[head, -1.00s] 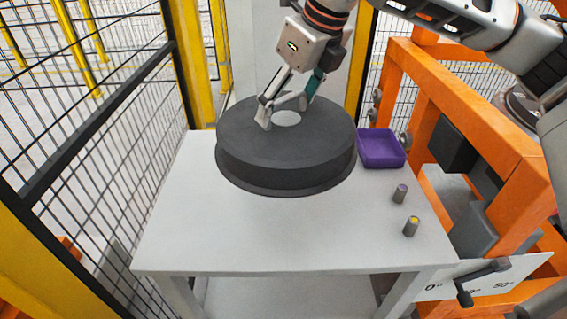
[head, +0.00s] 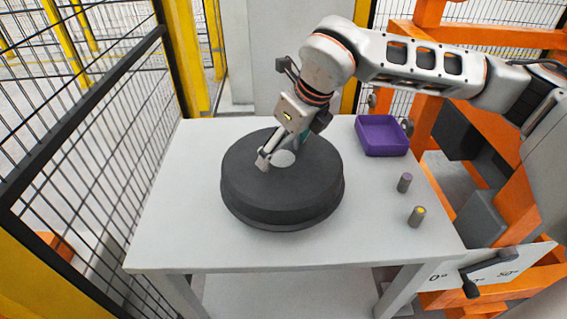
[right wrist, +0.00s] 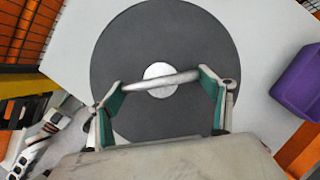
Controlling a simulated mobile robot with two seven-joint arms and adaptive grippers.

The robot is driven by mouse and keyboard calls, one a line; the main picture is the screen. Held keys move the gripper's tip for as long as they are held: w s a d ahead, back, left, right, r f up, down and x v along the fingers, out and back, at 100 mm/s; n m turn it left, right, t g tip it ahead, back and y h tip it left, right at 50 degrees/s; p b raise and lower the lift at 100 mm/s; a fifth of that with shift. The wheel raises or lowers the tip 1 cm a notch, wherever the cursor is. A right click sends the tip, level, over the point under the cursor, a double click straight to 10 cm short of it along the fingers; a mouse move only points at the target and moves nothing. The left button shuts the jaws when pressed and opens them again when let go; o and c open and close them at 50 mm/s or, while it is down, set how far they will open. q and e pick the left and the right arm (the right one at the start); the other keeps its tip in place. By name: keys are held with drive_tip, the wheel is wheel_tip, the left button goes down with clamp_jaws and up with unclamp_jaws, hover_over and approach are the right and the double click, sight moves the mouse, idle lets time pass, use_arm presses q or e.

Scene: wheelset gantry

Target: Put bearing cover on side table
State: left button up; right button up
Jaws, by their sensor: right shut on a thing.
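The bearing cover (head: 285,203) is a thick dark grey disc with a pale round centre. It lies level, at or very close to the white top of the side table (head: 175,220); I cannot tell whether it touches. My right gripper (head: 281,155) is over its middle, shut on the cover's bar handle. In the right wrist view the pale bar spans between the green-padded fingertips (right wrist: 161,81), across the centre of the cover (right wrist: 125,55). The table top (right wrist: 265,25) shows around the disc. My left gripper is not in view.
A purple bin (head: 382,149) stands at the table's back right. Two small grey pegs (head: 405,183) (head: 416,216) stand near the right edge. Black mesh fencing (head: 90,140) runs along the left, and an orange gantry frame (head: 520,225) stands at the right. The table's front left is clear.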

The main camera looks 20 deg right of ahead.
sight(286, 161)
drive_tip(key=shift+f, duration=0.35)
wheel_tip(286, 161, down, 4)
drive_tip(key=shift+r+b, duration=0.1)
drive_tip(key=shift+b, duration=0.2)
drive_tip(key=o, duration=2)
drive_tip(key=shift+c, duration=0.2)
